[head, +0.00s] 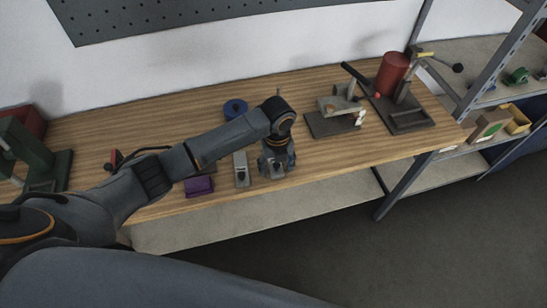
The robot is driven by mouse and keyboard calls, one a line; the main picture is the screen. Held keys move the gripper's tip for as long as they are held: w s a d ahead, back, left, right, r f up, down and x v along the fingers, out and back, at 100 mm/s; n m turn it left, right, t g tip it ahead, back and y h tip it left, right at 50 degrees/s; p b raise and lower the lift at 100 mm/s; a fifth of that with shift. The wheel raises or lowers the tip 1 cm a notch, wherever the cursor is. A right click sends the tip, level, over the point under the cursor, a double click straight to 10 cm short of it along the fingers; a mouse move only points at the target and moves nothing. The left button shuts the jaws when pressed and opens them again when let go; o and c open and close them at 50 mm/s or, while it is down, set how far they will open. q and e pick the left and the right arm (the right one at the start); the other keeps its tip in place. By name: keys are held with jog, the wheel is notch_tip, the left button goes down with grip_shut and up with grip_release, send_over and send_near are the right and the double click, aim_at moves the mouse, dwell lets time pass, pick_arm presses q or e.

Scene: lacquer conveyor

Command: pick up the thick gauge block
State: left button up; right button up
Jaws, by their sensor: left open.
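My left arm reaches in from the left over the wooden bench. My left gripper (277,172) points down near the bench's front edge, with its fingers apart. A small pale grey patch shows between the fingers; I cannot tell whether it is a block or part of the gripper. A light grey oblong block (241,168) with a dark spot lies on the bench just left of the gripper, apart from it. I cannot tell for certain which piece is the thick gauge block. My right gripper is not in view.
A purple block (199,187) lies left of the grey one. A blue ring (235,108) lies behind my forearm. A grey fixture (333,123) and a press with a red cylinder (391,73) stand to the right. The bench's front edge (330,173) is close.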

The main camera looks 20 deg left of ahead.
pick_arm(q)
jog(key=shift+f, duration=0.15)
jog(key=shift+c, duration=0.2)
grip_shut()
